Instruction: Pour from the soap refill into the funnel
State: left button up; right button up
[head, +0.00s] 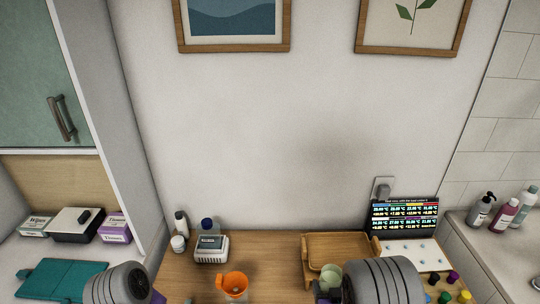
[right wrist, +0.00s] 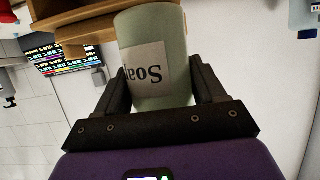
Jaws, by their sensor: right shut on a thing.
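The soap refill (head: 331,275) is a pale green container near the bottom of the head view. In the right wrist view the soap refill (right wrist: 168,95) fills the space between my fingers, its white "Soap" label upside down. My right gripper (right wrist: 160,90) is shut on it; in the head view my right arm covers part of it. The orange funnel (head: 234,283) stands to the left of the refill, apart from it; what is under it is mostly cut off. Only a purple bit of my left gripper (head: 157,297) shows at the bottom edge; its fingers are hidden.
A wooden tray (head: 340,250) stands behind the refill. A white device (head: 211,249) and bottles (head: 180,226) stand back left. A lit display (head: 404,216) and small coloured caps (head: 453,277) are at right. The counter between device and tray is clear.

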notch_tip(320, 180, up, 14)
jog(key=p, duration=1.2)
jog(key=shift+w+f, duration=0.1)
jog(key=shift+f, duration=0.1)
